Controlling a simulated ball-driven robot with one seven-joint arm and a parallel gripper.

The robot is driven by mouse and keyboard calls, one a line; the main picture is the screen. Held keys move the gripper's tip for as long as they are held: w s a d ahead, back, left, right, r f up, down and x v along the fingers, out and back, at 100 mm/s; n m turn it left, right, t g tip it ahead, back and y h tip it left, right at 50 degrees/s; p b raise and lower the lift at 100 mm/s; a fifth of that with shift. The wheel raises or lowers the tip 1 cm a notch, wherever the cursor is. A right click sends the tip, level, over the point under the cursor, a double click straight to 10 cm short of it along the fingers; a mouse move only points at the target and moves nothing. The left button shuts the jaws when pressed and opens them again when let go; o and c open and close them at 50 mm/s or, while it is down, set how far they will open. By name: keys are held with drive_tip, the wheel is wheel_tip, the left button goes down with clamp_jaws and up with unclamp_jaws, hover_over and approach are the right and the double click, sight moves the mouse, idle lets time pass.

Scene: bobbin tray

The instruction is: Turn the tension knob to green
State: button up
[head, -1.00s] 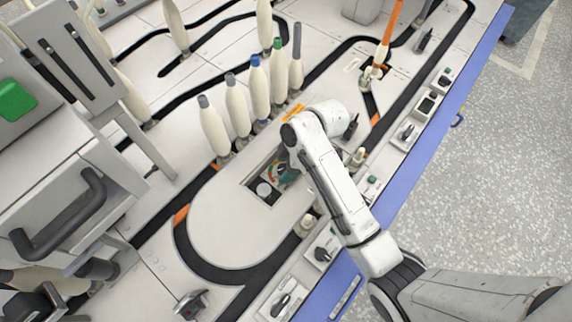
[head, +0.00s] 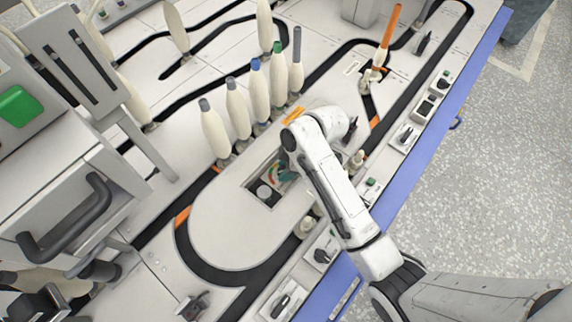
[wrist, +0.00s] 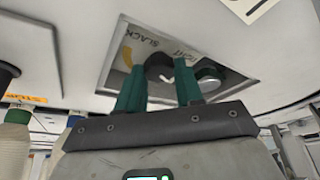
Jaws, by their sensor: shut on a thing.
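The tension knob (wrist: 160,68) is a dark round knob with a white mark, set in a recessed panel (wrist: 108,72) in the wrist view. The panel carries lettering that reads SLACK and an orange arc beside it. My gripper (wrist: 160,80) has its two teal fingers on either side of the knob and is shut on it. The fingers hide part of the dial, and I cannot tell which colour the mark points to. In the head view the recess (head: 252,187) shows beside my wrist, which covers most of the knob.
A second round knob (wrist: 209,75) sits right of the fingers, very close, and also shows in the head view (head: 264,191). Several cream bobbins (head: 237,110) stand in a row behind the recess. Switch boxes (head: 322,256) line the blue table edge (head: 400,205).

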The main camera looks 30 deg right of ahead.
drive_tip(key=m+p, duration=0.1)
drive_tip(key=p, duration=0.2)
drive_tip(key=shift+s+a+r+m+h, duration=0.1)
drive_tip(key=shift+s+r+m+h, duration=0.05)
drive_tip(key=shift+r+m+h, duration=0.2)
drive_tip(key=m+p, duration=0.1)
drive_tip(key=p, duration=0.2)
drive_tip(key=shift+m+t, duration=0.35)
drive_tip(key=shift+t, duration=0.05)
drive_tip(key=m+h+p, duration=0.1)
drive_tip(key=m+p, duration=0.2)
drive_tip(key=shift+a+f+t+p, duration=0.1)
drive_tip(key=shift+f+t+p, duration=0.05)
drive_tip(key=shift+t+p, duration=0.2)
drive_tip(key=shift+f+m+h+p, duration=0.15)
drive_tip(key=shift+m+h+p, duration=0.4)
drive_tip(key=shift+m+p, duration=0.35)
drive_tip(key=shift+m, duration=0.3)
drive_tip(key=o, duration=1)
